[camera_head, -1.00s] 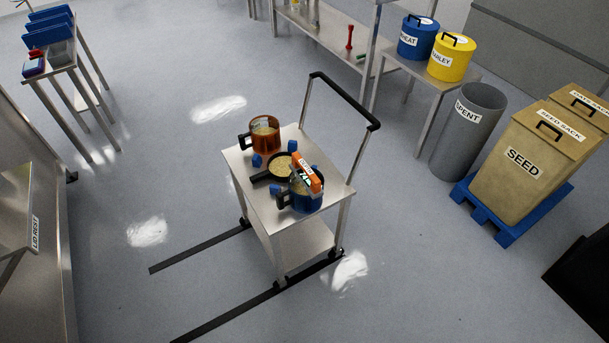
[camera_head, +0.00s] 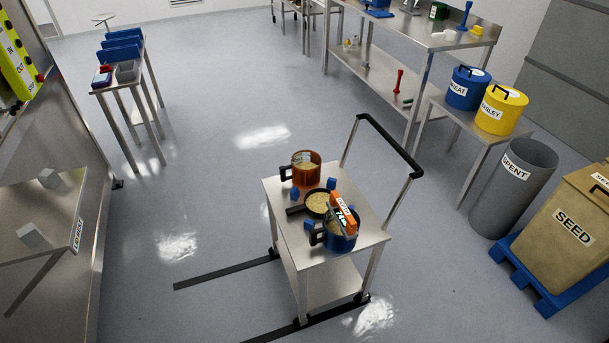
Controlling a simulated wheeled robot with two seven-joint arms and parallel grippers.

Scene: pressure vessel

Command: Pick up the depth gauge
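An orange device with a small display (camera_head: 343,213), which may be the depth gauge, stands tilted at the blue pot (camera_head: 340,240) on the cart. I cannot tell if it rests in the pot or on its rim. A dark pan with a handle (camera_head: 316,203) holding pale grain sits beside it, and an amber pot with grain (camera_head: 306,169) stands behind. Several small blue blocks (camera_head: 331,183) lie around the vessels. Neither of my grippers is in view.
The steel cart (camera_head: 282,217) has a black push handle (camera_head: 388,145) on its right. A workbench (camera_head: 440,40) stands behind.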

